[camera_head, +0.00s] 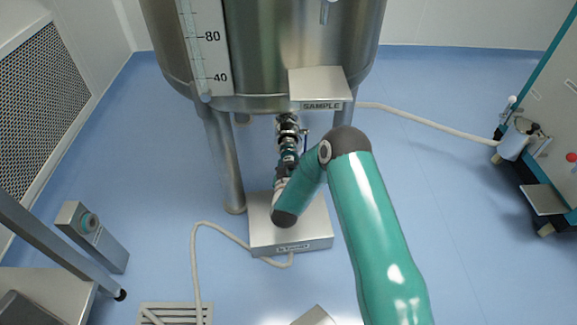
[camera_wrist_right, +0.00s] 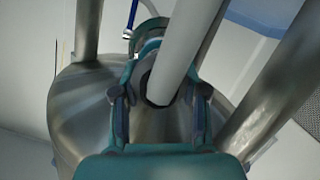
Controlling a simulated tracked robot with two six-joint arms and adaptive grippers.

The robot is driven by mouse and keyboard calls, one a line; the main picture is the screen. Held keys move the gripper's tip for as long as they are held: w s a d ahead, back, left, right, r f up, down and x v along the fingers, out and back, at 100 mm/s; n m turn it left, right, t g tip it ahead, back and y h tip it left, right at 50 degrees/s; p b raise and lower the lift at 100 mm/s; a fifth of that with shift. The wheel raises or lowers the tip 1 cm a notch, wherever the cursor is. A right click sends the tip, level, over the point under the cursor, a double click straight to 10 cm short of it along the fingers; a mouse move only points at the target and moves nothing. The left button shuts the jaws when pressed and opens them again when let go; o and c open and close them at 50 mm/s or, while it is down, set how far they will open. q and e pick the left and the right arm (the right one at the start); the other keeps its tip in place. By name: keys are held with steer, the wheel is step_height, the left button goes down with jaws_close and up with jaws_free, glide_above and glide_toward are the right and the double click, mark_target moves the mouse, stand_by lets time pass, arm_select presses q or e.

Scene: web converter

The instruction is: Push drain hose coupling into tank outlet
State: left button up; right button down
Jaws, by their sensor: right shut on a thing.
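The steel tank (camera_head: 270,55) stands on legs, and its outlet with a valve (camera_head: 288,125) hangs below its underside. My right gripper (camera_head: 288,155) is directly under the outlet valve, small and partly hidden by my own arm. In the right wrist view, my right gripper (camera_wrist_right: 160,95) is shut on the drain hose coupling, with a finger on each side. The pale hose (camera_wrist_right: 190,45) runs from its dark end ring (camera_wrist_right: 152,88). A blue-handled valve (camera_wrist_right: 131,20) shows beyond. Whether the coupling touches the outlet is hidden. My left gripper is out of view.
A steel box (camera_head: 318,228) sits on the floor under the outlet. A pale hose (camera_head: 215,226) curves across the floor to a drain grate (camera_head: 172,312). Tank legs (camera_head: 222,165) flank the outlet. A SAMPLE shelf (camera_head: 320,84) overhangs it. A machine (camera_head: 550,110) stands at right.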

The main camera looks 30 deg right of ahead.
steer(key=shift+w+d+r, duration=0.1)
steer(key=shift+w+d, duration=0.05)
steer(key=c, duration=0.5)
jaws_free()
steer(key=shift+c, duration=0.2)
steer(key=v, duration=1.2)
